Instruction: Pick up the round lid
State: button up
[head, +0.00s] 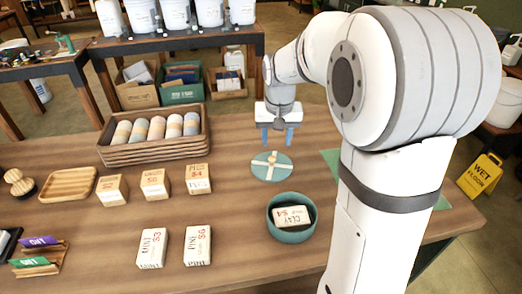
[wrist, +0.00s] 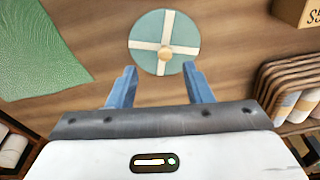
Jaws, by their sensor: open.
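The round lid (head: 271,166) is teal with a cream cross and a small wooden knob. It lies flat on the wooden table, right of the wooden crate. In the wrist view the lid (wrist: 164,34) is beyond the fingertips, between them from side to side. My gripper (head: 277,134) has blue fingers, spread apart with nothing between them. In the head view it is above and behind the lid, not touching it. The gripper also shows in the wrist view (wrist: 159,72).
A teal bowl (head: 292,234) holding a white box (head: 291,216) stands in front of the lid. A crate of cylinders (head: 155,145) is to the left, with several small boxes in front of it. A green mat (wrist: 35,50) lies nearby. The table around the lid is clear.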

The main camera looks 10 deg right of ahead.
aim_at(272, 157)
jog(key=shift+w+f, duration=0.4)
jog(key=shift+w, duration=0.2)
jog(key=shift+w+f, duration=0.35)
jog(key=shift+w, duration=0.25)
jog(key=shift+w+f, duration=0.2)
jog(key=shift+f, duration=0.05)
jog(key=f, duration=0.7)
jog(key=shift+w+a+f, duration=0.1)
jog(key=shift+w+f, duration=0.15)
jog(key=shift+c, duration=0.4)
grip_shut()
